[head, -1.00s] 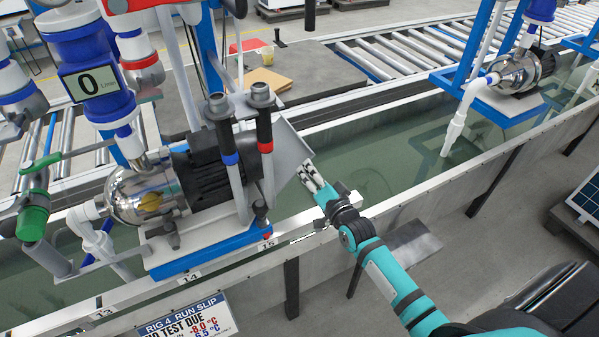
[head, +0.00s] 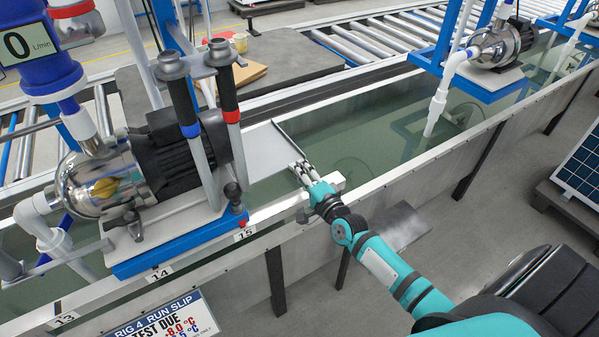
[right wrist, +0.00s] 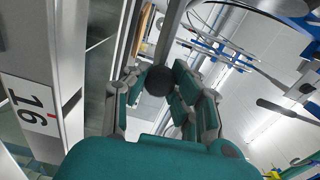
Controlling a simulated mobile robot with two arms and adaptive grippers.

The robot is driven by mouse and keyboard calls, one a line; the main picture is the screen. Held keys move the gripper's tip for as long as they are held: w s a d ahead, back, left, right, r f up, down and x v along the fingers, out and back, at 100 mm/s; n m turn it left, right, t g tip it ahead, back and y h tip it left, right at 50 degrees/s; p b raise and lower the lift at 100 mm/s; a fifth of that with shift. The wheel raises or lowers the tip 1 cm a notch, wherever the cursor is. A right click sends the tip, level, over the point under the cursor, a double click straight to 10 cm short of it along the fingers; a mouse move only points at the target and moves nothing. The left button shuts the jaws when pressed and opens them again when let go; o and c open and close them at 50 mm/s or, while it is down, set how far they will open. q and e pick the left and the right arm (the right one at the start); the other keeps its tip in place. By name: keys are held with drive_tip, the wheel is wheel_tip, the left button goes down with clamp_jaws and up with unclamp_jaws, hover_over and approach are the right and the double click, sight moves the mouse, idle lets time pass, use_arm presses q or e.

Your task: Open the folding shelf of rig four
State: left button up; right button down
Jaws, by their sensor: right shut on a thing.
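The folding shelf (head: 258,147) of rig four is a pale grey panel to the right of the pump (head: 183,150), over the water trough. It looks about level, with a dark strip along its right edge. My right gripper (head: 304,172) is at the shelf's near right corner, above the trough's front rim. In the right wrist view its fingers (right wrist: 158,88) are closed around a dark round knob (right wrist: 159,80) at the end of a grey bar (right wrist: 173,35). The left gripper is not in view.
Another blue pump stand (head: 470,75) is at the upper right.

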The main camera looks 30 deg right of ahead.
idle(0.4)
drive_tip(key=c, duration=1)
unclamp_jaws()
drive_tip(key=shift+s, duration=0.15)
drive_tip(key=shift+s+f, duration=0.1)
drive_tip(key=shift+s, duration=0.2)
drive_tip(key=s, duration=1.1)
drive_tip(key=shift+s+d, duration=0.15)
drive_tip(key=shift+d, duration=0.1)
